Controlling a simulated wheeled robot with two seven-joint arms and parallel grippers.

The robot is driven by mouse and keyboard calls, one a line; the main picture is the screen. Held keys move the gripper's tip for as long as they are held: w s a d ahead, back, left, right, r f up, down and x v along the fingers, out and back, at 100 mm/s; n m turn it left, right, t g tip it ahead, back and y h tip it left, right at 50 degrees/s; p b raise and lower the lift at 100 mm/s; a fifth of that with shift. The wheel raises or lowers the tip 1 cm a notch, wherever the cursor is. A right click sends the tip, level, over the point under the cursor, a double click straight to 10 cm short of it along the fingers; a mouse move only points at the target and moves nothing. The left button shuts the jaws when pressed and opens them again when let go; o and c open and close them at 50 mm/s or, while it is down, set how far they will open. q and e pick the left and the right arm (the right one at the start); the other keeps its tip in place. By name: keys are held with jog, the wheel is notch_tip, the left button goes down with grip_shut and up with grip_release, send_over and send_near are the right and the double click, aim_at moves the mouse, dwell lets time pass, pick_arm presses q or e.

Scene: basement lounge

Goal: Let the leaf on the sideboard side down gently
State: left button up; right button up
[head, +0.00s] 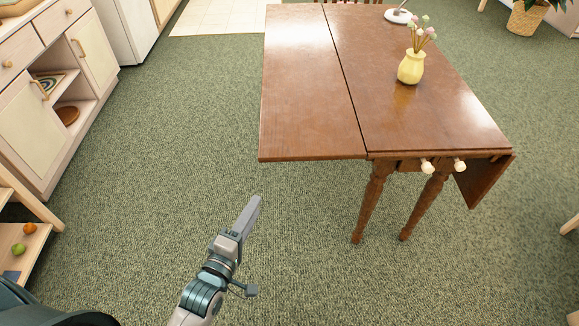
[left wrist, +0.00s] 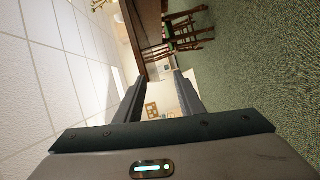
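The drop-leaf table (head: 405,75) is brown wood and stands at upper right in the head view. Its left leaf (head: 300,90), on the side facing the sideboard (head: 40,110), is up and level with the top, with a thin seam between. The right leaf (head: 485,180) hangs down. Two pale knobs (head: 427,166) (head: 459,165) show under the near end of the top. Whatever supports the raised leaf is hidden. My left gripper (head: 254,203) is in front of the raised leaf's near edge, apart from it. In the left wrist view its fingers (left wrist: 158,76) are spread and empty. My right gripper is out of view.
A yellow vase with flowers (head: 411,68) stands on the fixed top, with a white dish (head: 400,16) farther back. Green carpet (head: 190,110) is clear between sideboard and table. A low shelf with fruit (head: 20,250) is at lower left. Chairs (left wrist: 183,38) show in the wrist view.

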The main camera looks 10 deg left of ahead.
aim_at(276, 160)
pick_arm(q)
jog(key=r, duration=0.2)
jog(key=r+n+t, duration=0.1)
jog(key=shift+s+d+r+n, duration=0.2)
jog(key=shift+r+n, duration=0.1)
jog(key=shift+r, duration=0.1)
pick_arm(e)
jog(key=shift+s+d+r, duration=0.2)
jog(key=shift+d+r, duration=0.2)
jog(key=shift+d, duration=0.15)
pick_arm(q)
jog(key=shift+w, duration=0.15)
jog(key=w, duration=0.5)
jog(key=w+d, duration=0.1)
jog(key=w, duration=0.5)
jog(key=w+d, duration=0.1)
jog(key=w, duration=0.5)
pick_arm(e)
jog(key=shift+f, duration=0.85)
pick_arm(q)
jog(key=shift+a, duration=0.1)
grip_shut()
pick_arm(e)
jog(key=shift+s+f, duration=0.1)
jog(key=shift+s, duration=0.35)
